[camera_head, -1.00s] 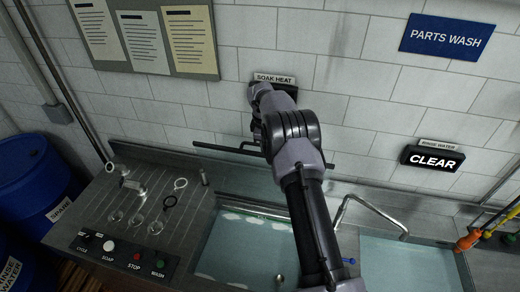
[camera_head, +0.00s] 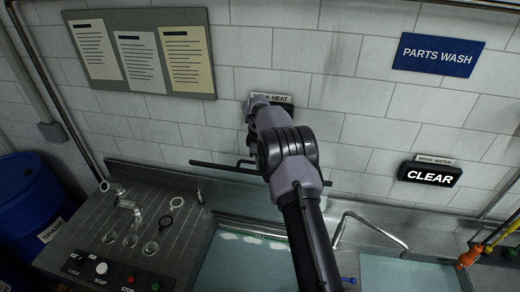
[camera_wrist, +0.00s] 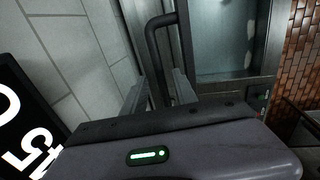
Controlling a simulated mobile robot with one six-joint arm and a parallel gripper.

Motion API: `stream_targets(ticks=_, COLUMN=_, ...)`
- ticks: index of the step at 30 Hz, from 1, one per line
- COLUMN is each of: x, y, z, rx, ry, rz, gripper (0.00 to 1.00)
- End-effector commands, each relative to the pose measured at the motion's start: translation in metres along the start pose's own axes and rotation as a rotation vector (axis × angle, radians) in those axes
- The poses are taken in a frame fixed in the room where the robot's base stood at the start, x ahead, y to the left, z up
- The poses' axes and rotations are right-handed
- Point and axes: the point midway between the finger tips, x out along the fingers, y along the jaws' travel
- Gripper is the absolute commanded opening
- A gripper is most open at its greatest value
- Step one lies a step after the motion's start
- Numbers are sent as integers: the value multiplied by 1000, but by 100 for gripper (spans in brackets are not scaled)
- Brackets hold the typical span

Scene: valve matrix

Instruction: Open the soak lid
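The soak tub (camera_head: 235,262) lies below and left of my arm in the head view, with pale foam patches in it. It also shows at the top of the wrist view (camera_wrist: 218,45). A long dark bar (camera_head: 225,168) runs along its wall side; I cannot tell for sure whether it belongs to the lid, or how far the lid stands open. In the wrist view my gripper (camera_wrist: 160,88) has its two fingers apart, with a bent dark bar (camera_wrist: 153,48) showing between them. I see a gap at the bar, but cannot tell its depth. The head view hides my fingers.
A SOAK HEAT sign (camera_head: 280,98) is on the wall behind my arm. A rinse tap (camera_head: 372,220) and the CLEAR display (camera_head: 430,174) are to the right. Rings and small parts (camera_head: 130,220) lie on the left drainboard, above a button panel (camera_head: 100,268).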

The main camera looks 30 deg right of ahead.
Motion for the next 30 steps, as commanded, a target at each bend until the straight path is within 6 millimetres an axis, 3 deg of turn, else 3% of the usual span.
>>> stream_targets(ticks=15, x=-130, y=0, z=-1, rx=0, ry=0, rz=1, gripper=34)
stream_targets(ticks=21, x=-152, y=0, z=-1, rx=-1, ry=0, rz=-1, gripper=34)
stream_targets(ticks=30, x=-153, y=0, z=-1, rx=0, ry=-1, rz=-2, gripper=34)
